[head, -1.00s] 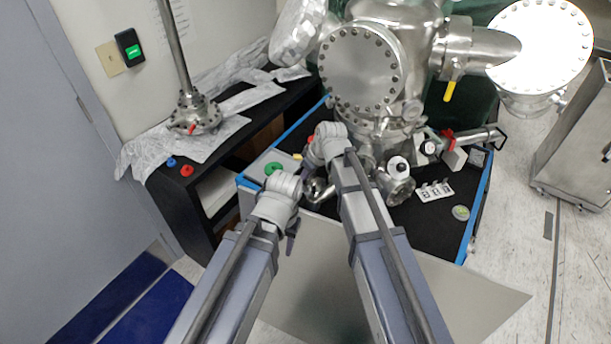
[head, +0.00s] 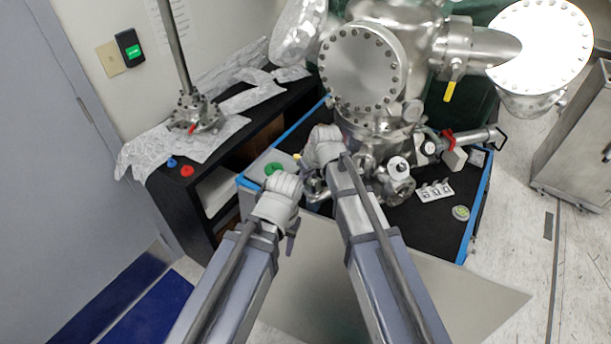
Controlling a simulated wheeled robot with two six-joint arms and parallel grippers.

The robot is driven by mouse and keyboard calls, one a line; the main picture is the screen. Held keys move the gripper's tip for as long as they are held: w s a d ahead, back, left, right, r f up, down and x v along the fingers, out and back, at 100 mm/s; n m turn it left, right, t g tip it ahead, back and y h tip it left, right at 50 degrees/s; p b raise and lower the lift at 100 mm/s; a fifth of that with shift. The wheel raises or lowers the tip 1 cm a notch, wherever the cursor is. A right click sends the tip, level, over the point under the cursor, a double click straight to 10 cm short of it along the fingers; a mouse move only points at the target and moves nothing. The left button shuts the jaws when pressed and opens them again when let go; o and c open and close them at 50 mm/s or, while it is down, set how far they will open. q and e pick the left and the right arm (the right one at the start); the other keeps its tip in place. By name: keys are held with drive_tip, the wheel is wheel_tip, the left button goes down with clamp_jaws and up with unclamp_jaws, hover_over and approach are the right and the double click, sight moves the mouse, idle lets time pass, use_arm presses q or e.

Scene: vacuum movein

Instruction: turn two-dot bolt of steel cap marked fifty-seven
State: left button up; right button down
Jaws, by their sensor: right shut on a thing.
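The steel vacuum chamber (head: 365,70) stands on the black bench top at the back. A small steel port with a round flange (head: 398,188) sits low on its front. A curved steel part (head: 318,190) shows in part beside my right wrist. I cannot read the number fifty-seven or see dots on any bolt. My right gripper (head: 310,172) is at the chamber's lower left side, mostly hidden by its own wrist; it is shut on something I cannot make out. My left gripper (head: 291,242) hangs in front of the bench, pointing down; its opening is not clear.
A green button box (head: 274,169) sits left of the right wrist. A white marked block (head: 435,191) and a round disc (head: 461,212) lie on the bench's right. Red (head: 187,171) and blue (head: 172,163) knobs lie on the left shelf. A grey panel lies below my arms.

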drive_tip(key=shift+m+h, duration=0.6)
drive_tip(key=shift+m, duration=1)
drive_tip(key=c, duration=0.8)
unclamp_jaws()
drive_tip(key=shift+c, duration=0.2)
drive_tip(key=shift+p+v, duration=0.8)
drive_tip(key=p+v, duration=0.6)
drive_tip(key=shift+s+a, duration=0.15)
drive_tip(key=shift+s, duration=0.1)
